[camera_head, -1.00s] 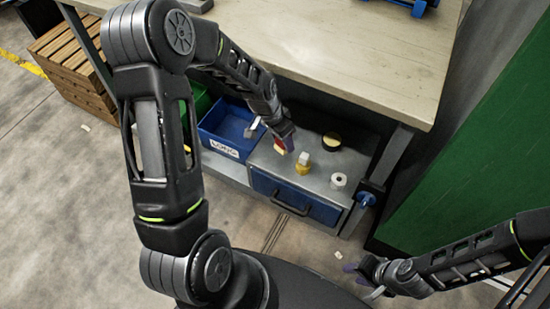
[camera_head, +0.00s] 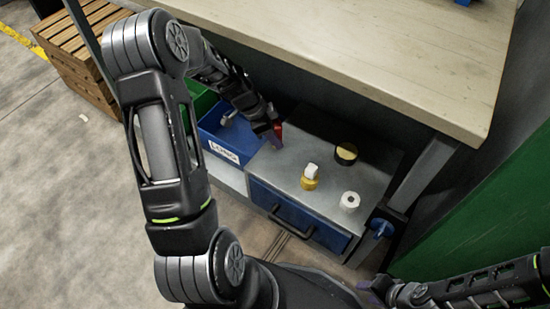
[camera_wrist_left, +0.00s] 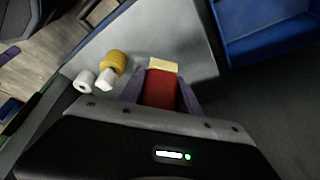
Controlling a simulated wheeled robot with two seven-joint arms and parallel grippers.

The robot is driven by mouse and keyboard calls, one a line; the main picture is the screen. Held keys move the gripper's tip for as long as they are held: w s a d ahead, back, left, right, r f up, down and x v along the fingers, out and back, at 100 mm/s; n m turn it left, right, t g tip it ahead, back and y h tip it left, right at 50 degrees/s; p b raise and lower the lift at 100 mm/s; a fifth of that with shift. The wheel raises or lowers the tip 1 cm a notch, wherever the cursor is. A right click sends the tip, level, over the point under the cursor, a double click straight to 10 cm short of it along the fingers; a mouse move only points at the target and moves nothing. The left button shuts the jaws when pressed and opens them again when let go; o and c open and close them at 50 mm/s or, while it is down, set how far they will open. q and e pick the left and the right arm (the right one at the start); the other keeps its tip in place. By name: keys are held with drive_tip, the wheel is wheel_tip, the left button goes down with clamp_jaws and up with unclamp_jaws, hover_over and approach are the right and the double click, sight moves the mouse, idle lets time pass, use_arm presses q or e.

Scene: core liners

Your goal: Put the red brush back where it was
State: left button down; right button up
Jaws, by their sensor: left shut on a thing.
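The red brush (camera_wrist_left: 161,88) is between the fingers of my left gripper (camera_wrist_left: 160,92) in the left wrist view, with its pale bristle end pointing away from the palm. In the head view the red brush (camera_head: 278,130) shows at the tip of my left gripper (camera_head: 274,136), over the left part of the grey cabinet top (camera_head: 285,160), beside the blue bin. I cannot tell whether the brush touches the surface. My right gripper (camera_head: 374,290) is low at the right, away from the cabinet; its fingers are too small to read.
A labelled blue bin (camera_head: 222,150) is to the left. The workbench top (camera_head: 350,50) overhangs behind.

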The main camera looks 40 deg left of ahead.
use_arm(q)
wheel_tip(320, 180, down, 6)
drive_tip(key=shift+r+b, duration=0.2)
drive_tip(key=shift+b, duration=0.5)
drive_tip(key=shift+f, duration=0.1)
drive_tip(key=shift+f+b, duration=0.6)
drive_tip(key=shift+f, duration=1.2)
drive_tip(key=shift+f+b, duration=0.2)
drive_tip(key=shift+b, duration=0.1)
drive_tip(key=c, duration=0.9)
unclamp_jaws()
drive_tip(key=shift+o, duration=0.2)
